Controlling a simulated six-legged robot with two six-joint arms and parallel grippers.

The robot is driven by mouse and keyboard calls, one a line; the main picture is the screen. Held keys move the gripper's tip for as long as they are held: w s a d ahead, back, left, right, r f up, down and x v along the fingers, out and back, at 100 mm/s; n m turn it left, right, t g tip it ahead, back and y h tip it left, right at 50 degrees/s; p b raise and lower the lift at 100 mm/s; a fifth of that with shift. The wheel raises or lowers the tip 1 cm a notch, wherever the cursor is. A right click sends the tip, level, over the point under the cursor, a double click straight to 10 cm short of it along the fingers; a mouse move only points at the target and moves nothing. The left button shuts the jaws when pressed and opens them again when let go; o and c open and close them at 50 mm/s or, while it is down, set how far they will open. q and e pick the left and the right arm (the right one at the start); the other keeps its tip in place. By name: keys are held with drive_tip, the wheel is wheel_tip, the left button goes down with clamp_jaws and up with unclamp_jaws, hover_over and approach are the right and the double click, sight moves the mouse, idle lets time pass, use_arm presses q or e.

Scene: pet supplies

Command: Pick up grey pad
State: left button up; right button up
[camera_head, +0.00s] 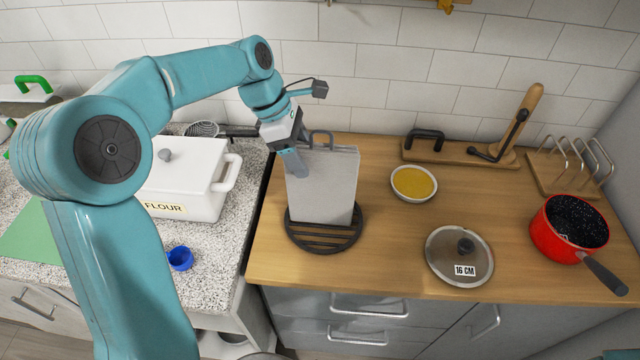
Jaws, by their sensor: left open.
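The grey pad (328,192) looks like an upright light grey rectangular block, with a thin grey loop at its top. It stands on a round dark slatted trivet (325,241) on the wooden counter. My left gripper (296,165) comes down from above at the pad's upper left corner. Its fingers are open and overlap the pad's left edge in the picture. I cannot tell whether they touch the pad. My right gripper is not in view.
A white flour box (190,206) stands left on the speckled counter, with a blue cup (179,258) in front. A yellow-filled bowl (413,183), a glass lid (459,256) and a red pot (569,229) lie to the right. Wood between them is clear.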

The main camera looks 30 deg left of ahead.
use_arm(q)
drive_tip(key=shift+x, duration=1.25)
drive_tip(key=shift+r, duration=0.2)
drive_tip(key=shift+c, duration=0.6)
drive_tip(key=c, duration=0.6)
drive_tip(key=shift+w+d, duration=0.1)
drive_tip(key=shift+w, duration=0.05)
clamp_jaws()
